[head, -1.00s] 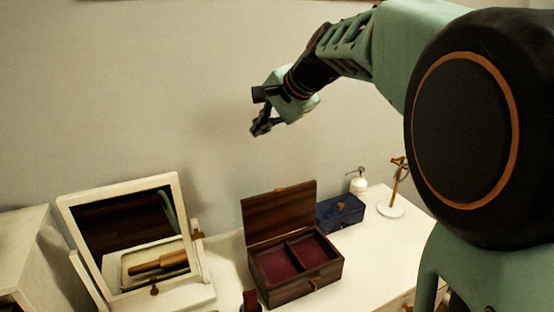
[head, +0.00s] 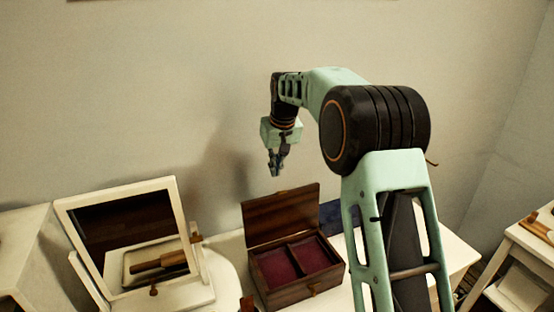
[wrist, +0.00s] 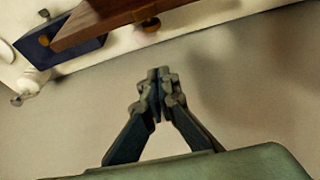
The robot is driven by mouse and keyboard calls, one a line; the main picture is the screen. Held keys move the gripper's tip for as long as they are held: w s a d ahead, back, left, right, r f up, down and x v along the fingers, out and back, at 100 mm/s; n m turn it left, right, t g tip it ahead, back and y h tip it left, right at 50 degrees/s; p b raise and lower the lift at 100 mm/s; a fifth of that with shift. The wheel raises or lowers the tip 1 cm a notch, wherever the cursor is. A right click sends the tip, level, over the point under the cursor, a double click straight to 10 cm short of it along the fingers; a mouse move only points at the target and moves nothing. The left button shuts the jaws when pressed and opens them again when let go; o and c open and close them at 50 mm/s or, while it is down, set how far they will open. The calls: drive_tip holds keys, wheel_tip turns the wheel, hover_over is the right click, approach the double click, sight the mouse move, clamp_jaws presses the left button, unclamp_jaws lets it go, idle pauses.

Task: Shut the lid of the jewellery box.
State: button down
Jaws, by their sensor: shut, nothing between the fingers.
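The jewellery box (head: 302,292) is dark brown wood with two red-lined compartments and stands on the white dresser. Its lid (head: 282,218) is open and stands up at the back, leaning slightly. In the wrist view part of the brown lid (wrist: 100,22) shows at the top, with a small brass catch on its edge. My gripper (head: 275,172) is above the lid's top edge in the head view and points down, apart from it. In the wrist view my gripper (wrist: 158,75) is shut and empty, with the wall behind its fingertips.
A tilting mirror (head: 130,238) in a white frame stands left of the box. A dark blue box (head: 330,217) is partly hidden behind my arm. In the wrist view the blue box (wrist: 60,50) lies beside the lid. A white side table (head: 520,262) is at the far right.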

drive_tip(key=shift+s+d+f+p, duration=0.15)
drive_tip(key=shift+s+f+p, duration=0.1)
drive_tip(key=shift+s+f, duration=0.3)
drive_tip(key=shift+s+d+f+p, duration=0.2)
drive_tip(key=shift+s+f, duration=0.1)
drive_tip(key=shift+f, duration=0.4)
drive_tip(key=shift+s+d+f+p, duration=0.1)
drive_tip(key=shift+s+f+p, duration=0.15)
drive_tip(key=shift+s+f, duration=0.3)
